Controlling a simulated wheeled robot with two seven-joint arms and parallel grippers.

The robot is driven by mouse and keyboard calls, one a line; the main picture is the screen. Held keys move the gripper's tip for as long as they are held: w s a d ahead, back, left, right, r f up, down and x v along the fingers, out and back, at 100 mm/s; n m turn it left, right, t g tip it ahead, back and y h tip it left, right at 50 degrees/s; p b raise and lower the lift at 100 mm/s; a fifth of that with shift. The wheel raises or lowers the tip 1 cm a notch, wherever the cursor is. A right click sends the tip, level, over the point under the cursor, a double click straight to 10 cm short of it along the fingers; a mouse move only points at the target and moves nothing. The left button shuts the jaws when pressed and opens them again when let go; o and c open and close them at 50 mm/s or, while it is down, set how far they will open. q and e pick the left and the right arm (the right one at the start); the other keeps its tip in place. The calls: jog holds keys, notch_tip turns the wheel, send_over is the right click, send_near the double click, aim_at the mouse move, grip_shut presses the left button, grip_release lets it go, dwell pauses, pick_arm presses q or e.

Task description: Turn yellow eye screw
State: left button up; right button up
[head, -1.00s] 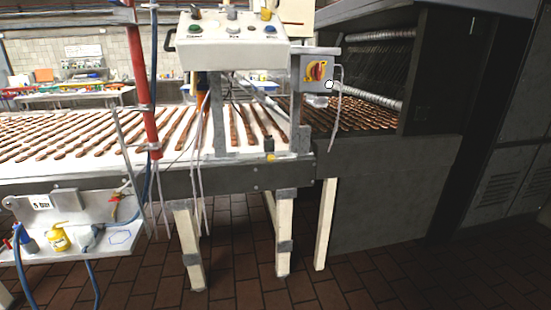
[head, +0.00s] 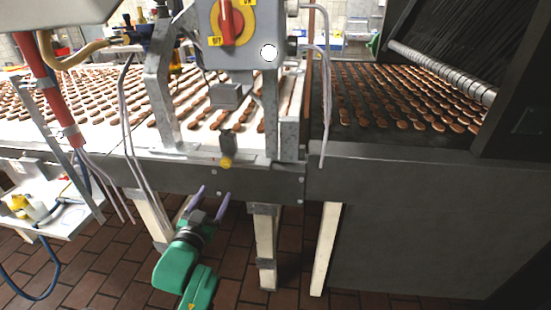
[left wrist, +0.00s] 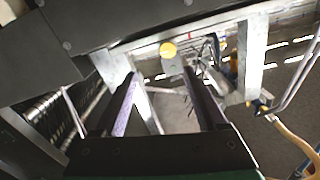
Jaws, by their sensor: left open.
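The yellow eye screw (head: 227,163) shows as a small yellow knob under a dark block, at the front edge of the conveyor frame. It also shows in the left wrist view as a round yellow disc (left wrist: 168,49), just beyond and between the fingertips in the picture. My left gripper (head: 211,191) is below the screw in the head view. Its two fingers are apart and point up toward the conveyor edge, with nothing between them. The gripper is not touching the screw in the head view. My right gripper is not in view.
A grey box with a red and yellow rotary switch (head: 228,24) hangs above the conveyor. Rows of brown biscuits lie on the belt (head: 96,115). A metal bracket (head: 160,85), cables and a red post (head: 48,90) stand to the left. Clear brick floor lies below.

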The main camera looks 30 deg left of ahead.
aim_at(225, 165)
pick_arm(q)
jog(key=x, duration=0.4)
jog(key=a+p+x, duration=0.1)
jog(key=x, duration=0.7)
jog(key=shift+a+r, duration=0.3)
jog(key=shift+w+a, duration=0.2)
jog(key=shift+w, duration=0.15)
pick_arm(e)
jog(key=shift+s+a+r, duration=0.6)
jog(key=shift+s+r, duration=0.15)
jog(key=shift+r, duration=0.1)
pick_arm(q)
jog(key=shift+c, duration=0.3)
grip_shut()
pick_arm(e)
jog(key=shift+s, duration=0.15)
